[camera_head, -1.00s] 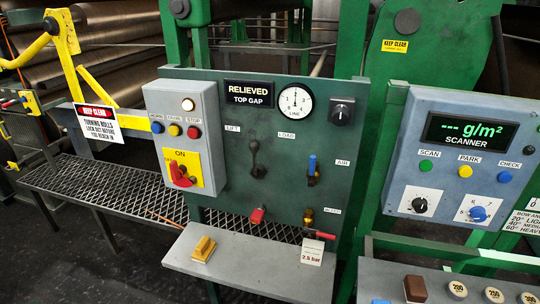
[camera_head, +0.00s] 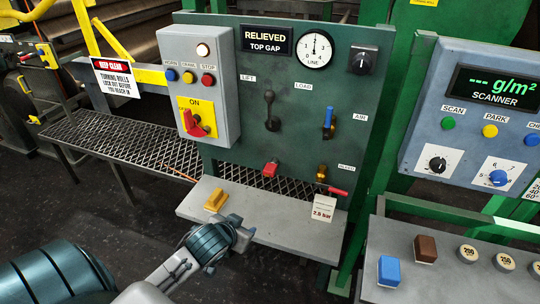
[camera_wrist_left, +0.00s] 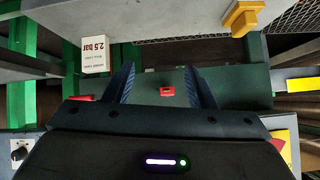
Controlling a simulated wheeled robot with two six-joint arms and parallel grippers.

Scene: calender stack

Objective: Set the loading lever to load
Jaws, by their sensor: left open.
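The loading lever (camera_head: 270,112) is a black lever with a round knob on the green panel (camera_head: 300,165), between the LIFT label (camera_head: 249,78) and the LOAD label (camera_head: 303,87). It stands about upright. The display (camera_head: 266,40) above it reads RELIEVED, TOP GAP. My left gripper (camera_head: 242,232) is at the front edge of the grey shelf, below and in front of the lever, and touches no lever. In the left wrist view its two fingers (camera_wrist_left: 160,82) are apart and empty, with a red handle (camera_wrist_left: 167,90) visible beyond them. My right gripper is out of view.
A yellow block (camera_head: 216,199) and a 2.5 bar card (camera_head: 323,207) are on the grey shelf (camera_head: 270,225). A switch box (camera_head: 210,90) juts out at left.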

